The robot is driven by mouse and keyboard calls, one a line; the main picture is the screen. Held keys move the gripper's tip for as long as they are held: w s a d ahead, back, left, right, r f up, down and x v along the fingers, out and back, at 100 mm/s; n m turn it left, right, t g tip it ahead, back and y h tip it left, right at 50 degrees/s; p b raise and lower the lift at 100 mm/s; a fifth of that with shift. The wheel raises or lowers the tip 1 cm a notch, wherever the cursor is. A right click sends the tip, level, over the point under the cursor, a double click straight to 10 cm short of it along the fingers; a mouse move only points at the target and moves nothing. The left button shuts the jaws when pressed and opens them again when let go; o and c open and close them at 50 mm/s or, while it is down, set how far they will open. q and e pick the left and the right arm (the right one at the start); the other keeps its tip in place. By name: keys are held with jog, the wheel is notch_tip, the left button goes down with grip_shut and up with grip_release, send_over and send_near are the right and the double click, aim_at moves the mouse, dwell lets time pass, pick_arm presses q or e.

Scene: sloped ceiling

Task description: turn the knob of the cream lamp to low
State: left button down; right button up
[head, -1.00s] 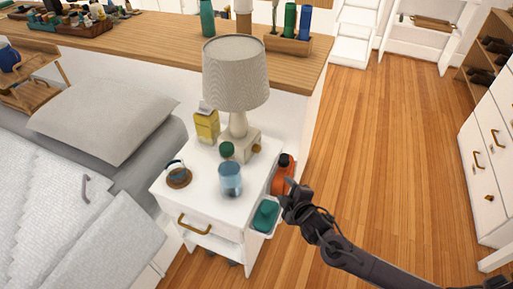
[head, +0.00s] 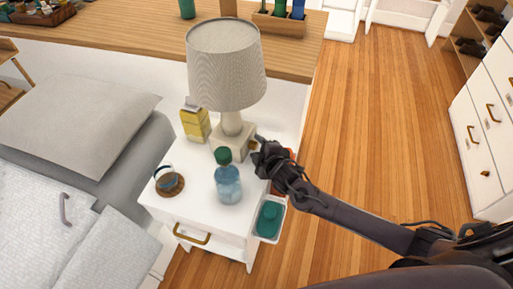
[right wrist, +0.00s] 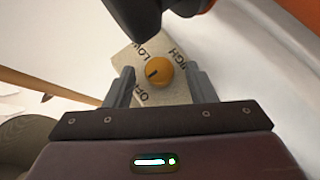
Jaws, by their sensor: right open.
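The cream lamp (head: 233,137) stands upright at the back of the white nightstand, with a grey ribbed shade. Its orange-yellow knob (right wrist: 158,72) sits on a base face marked OFF, LOW and HIGH. The knob's dark line points left and slightly down in the right wrist view; I cannot tell exactly which mark it meets. My right gripper (head: 259,147) is at the lamp base's right side and hides most of the knob in the head view. In the right wrist view the gripper (right wrist: 160,82) is open, one finger either side of the knob with gaps. My left gripper is out of view.
On the nightstand (head: 190,208) are a clear bottle with a green cap (head: 228,182), a glass on a coaster (head: 169,181) and a yellow carton (head: 194,122). A side tray (head: 268,234) holds a teal item. An orange object is partly hidden behind my gripper. The floor at right is clear.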

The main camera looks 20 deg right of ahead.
jog(key=shift+w+f, duration=0.1)
jog(key=shift+w, duration=0.15)
jog(key=c, duration=1)
jog(key=shift+o, duration=0.2)
